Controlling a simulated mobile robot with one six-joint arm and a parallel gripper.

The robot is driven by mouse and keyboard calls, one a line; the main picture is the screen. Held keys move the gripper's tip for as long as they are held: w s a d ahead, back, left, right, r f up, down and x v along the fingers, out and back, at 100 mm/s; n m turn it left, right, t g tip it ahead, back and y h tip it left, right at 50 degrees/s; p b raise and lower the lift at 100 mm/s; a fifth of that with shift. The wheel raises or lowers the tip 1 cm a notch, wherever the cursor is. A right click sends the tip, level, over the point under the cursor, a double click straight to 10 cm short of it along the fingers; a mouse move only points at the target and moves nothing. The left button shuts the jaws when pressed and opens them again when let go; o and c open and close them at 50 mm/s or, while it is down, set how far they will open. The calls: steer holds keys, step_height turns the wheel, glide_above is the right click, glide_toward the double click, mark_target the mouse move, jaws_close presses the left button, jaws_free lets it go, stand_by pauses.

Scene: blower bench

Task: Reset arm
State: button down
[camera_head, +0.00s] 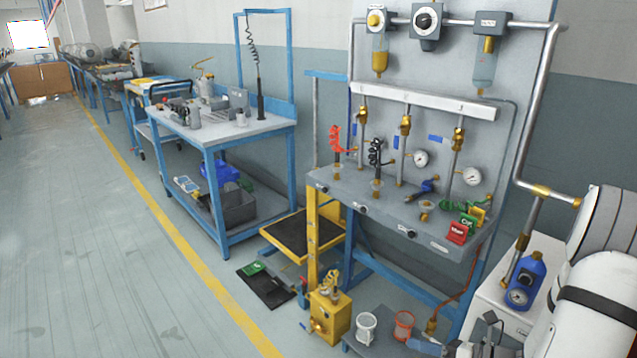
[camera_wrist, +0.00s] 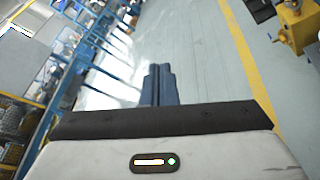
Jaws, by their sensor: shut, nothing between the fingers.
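My gripper (camera_wrist: 157,84) shows in the wrist view with its two blue-grey fingers together, nothing between them. It points out over bare grey floor and touches nothing there. In the head view, my gripper's fingers (camera_head: 424,347) show at the bottom edge, right of centre, in front of the blower bench (camera_head: 390,212). White parts of my arm fill the lower right corner of that view. The bench carries gauges, valves and small fittings on a grey top with a tall grey back panel.
A yellow box (camera_head: 329,314) stands on the floor at the bench's front left, near a white cup (camera_head: 366,328) and an orange cup (camera_head: 403,326). A blue bottle (camera_head: 524,280) stands at the right. A blue-framed table (camera_head: 222,133) stands further back. The floor (camera_head: 110,260) at left is clear.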

steer(key=s+a+r+n+g+h+p, duration=0.4)
steer(key=s+a+r+n+g+p, duration=0.35)
steer(key=r+n, duration=0.75)
steer(key=s+r+n+t+h+p, duration=0.1)
steer(key=r+n+h, duration=0.3)
steer(key=n, duration=0.5)
steer(key=s+r+n+h+p, duration=0.3)
steer(key=r+n+h+p, duration=0.1)
steer(key=r+n, duration=0.4)
steer(key=shift+a+r+n+t+h, duration=0.25)
steer(key=shift+r+n+t+h, duration=0.15)
steer(key=shift+r+h, duration=0.15)
